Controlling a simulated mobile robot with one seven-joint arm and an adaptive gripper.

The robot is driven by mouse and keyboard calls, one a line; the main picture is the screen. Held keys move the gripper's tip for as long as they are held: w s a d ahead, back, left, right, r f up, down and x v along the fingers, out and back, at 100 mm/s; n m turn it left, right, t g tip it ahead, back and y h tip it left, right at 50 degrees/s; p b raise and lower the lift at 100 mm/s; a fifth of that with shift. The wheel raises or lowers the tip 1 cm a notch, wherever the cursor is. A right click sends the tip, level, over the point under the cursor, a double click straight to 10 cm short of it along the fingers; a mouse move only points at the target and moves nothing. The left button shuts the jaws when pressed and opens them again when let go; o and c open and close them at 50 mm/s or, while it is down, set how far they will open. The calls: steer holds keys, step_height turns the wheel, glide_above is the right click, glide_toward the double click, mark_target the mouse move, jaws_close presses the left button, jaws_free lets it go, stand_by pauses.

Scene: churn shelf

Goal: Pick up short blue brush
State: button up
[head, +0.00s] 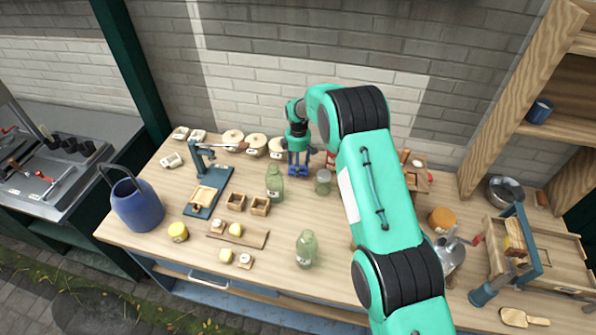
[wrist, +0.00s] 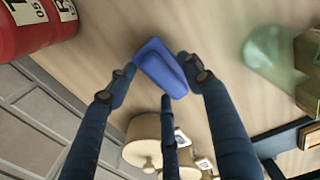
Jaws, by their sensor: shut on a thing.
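The short blue brush (wrist: 163,68) is a small bright blue block between the fingertips of my gripper (wrist: 160,76) in the wrist view. The dark blue fingers are shut on it from its sides, and one more finger lies below it in the picture. In the head view my gripper (head: 298,158) points down at the back of the wooden table, with the blue brush (head: 298,171) showing at its tips. I cannot tell whether the brush touches the table.
A green bottle (head: 275,182) and a glass jar (head: 322,182) stand close by. Round lidded pots (head: 256,143) line the back left. A red can (wrist: 35,25) is near the gripper. The brick wall (head: 290,80) is behind.

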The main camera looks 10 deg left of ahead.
steer(key=shift+r, duration=5)
steer(key=shift+c, duration=0.2)
